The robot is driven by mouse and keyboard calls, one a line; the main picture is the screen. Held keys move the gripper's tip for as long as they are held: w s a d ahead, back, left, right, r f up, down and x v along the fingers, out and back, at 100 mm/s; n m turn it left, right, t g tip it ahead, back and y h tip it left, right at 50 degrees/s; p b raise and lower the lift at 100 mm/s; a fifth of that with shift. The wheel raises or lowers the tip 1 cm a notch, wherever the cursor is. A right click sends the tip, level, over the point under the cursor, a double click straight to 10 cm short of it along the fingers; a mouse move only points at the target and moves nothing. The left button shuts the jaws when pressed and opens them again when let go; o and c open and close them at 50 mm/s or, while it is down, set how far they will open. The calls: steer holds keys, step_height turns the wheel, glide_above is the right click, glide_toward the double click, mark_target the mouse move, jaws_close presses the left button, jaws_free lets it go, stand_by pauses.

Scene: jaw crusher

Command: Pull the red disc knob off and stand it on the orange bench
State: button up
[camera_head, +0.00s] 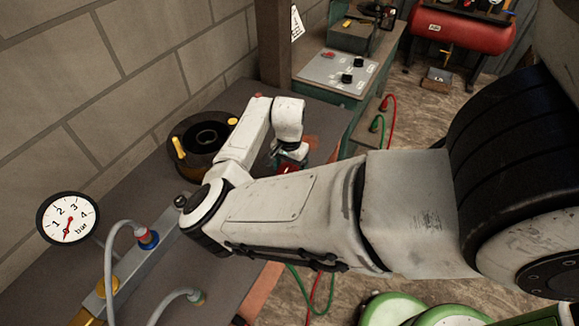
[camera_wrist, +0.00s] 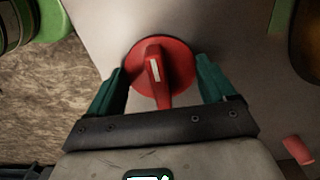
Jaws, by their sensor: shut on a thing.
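The red disc knob (camera_wrist: 178,62), with a raised grip bar and a white mark, lies between the two green fingers of my gripper (camera_wrist: 160,75) in the wrist view. The fingers are shut on its sides. In the head view my gripper (camera_head: 290,155) is low beyond my arm, and a little red (camera_head: 288,168) shows under it. An orange-brown strip (camera_head: 325,137), possibly part of the orange bench, shows beside the gripper. I cannot tell whether the knob touches the pale surface behind it.
A dark round housing (camera_head: 205,135) with yellow handles stands left of my gripper. A pressure gauge (camera_head: 68,218) and hoses are nearer left. A control panel (camera_head: 338,72) with black knobs stands behind. A small red piece (camera_wrist: 298,150) lies at lower right in the wrist view.

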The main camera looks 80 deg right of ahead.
steer(key=shift+f, duration=0.1)
steer(key=o, duration=1.2)
step_height(320, 180, up, 11)
steer(key=shift+f+b, duration=0.1)
steer(key=shift+b, duration=0.2)
